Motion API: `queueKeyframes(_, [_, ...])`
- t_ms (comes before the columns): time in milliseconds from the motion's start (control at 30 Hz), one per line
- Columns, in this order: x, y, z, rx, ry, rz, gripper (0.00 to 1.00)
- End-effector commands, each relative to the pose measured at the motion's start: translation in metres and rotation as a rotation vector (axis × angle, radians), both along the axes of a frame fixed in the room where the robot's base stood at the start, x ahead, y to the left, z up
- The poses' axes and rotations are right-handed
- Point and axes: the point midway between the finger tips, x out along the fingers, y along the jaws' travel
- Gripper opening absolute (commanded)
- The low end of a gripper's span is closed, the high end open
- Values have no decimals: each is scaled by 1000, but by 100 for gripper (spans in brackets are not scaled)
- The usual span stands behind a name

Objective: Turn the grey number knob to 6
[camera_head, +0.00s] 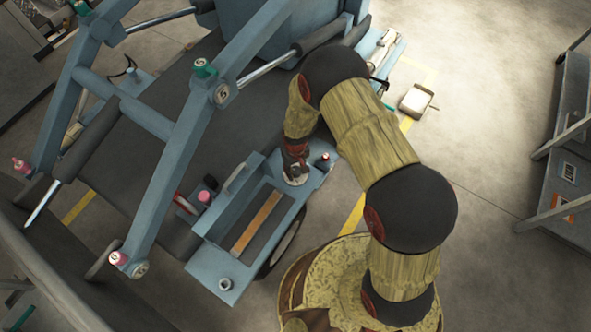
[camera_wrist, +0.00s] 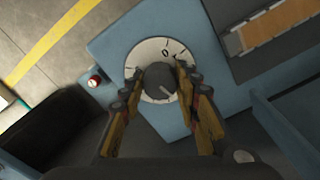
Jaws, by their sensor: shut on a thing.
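The grey number knob (camera_wrist: 160,79) sits in the middle of a white round dial (camera_wrist: 146,51) on a blue panel. A "0" shows near the dial's top right; the other marks are too small or hidden to read. A pale line shows on the knob toward its lower right. My gripper (camera_wrist: 160,84) has one finger on each side of the knob and is shut on it. In the head view my gripper (camera_head: 295,168) reaches down onto the white dial (camera_head: 296,178), and the knob is hidden beneath it.
A small red button (camera_wrist: 95,82) is left of the dial. A blue tray with an orange-brown strip (camera_head: 257,222) lies beside the dial, with a raised handle (camera_head: 236,178) near it. A blue lift arm (camera_head: 190,140) slants across the left.

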Motion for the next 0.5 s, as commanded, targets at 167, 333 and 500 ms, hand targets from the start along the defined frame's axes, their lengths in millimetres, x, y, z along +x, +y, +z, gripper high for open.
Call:
queueKeyframes(167, [0, 0, 0, 0, 0, 0, 12])
queueKeyframes(333, [0, 0, 0, 0, 0, -1, 7])
queueKeyframes(500, [0, 0, 0, 0, 0, -23, 7])
